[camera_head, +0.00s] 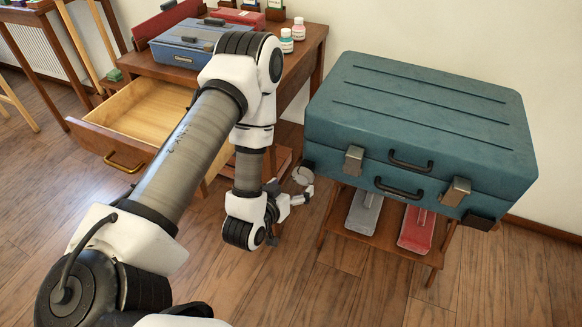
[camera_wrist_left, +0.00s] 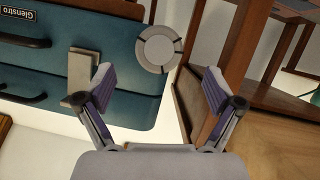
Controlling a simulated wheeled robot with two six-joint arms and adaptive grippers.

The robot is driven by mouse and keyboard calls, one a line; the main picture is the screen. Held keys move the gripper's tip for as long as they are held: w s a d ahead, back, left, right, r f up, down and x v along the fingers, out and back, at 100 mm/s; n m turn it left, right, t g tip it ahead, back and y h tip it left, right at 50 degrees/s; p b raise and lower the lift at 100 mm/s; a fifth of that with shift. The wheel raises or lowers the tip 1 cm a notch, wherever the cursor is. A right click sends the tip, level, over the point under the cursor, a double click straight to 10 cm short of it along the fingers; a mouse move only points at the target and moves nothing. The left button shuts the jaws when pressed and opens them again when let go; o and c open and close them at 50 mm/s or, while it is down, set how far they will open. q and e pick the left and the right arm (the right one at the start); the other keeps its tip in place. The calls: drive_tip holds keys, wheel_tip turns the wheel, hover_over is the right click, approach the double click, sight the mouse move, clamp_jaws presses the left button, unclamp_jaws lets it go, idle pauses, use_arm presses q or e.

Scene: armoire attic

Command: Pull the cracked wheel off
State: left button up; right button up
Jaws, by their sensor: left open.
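A pale grey wheel with dark crack lines (camera_wrist_left: 159,49) sits at the lower corner of the teal suitcase (camera_wrist_left: 95,75) in the left wrist view. In the head view the wheel (camera_head: 302,176) shows small at the case's lower left corner, beside my gripper. The suitcase (camera_head: 420,125) lies flat on a small wooden stand. My left gripper (camera_head: 293,192) is open and empty. In the left wrist view the spread fingers (camera_wrist_left: 159,78) point towards the wheel, one to each side, and appear apart from it. My right gripper is not in view.
The wooden stand (camera_head: 384,232) has a grey item (camera_head: 363,214) and a red item (camera_head: 415,230) on its shelf. A desk with an open drawer (camera_head: 125,133) stands left, bearing a blue toolbox (camera_head: 184,50) and bottles (camera_head: 299,29). Floor in front is clear.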

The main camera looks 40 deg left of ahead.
sight(301, 178)
use_arm(q)
drive_tip(key=b+x, duration=0.1)
drive_tip(key=x, duration=0.6)
drive_tip(key=shift+w+r, duration=0.1)
drive_tip(key=shift+w, duration=0.15)
drive_tip(key=c, duration=1.2)
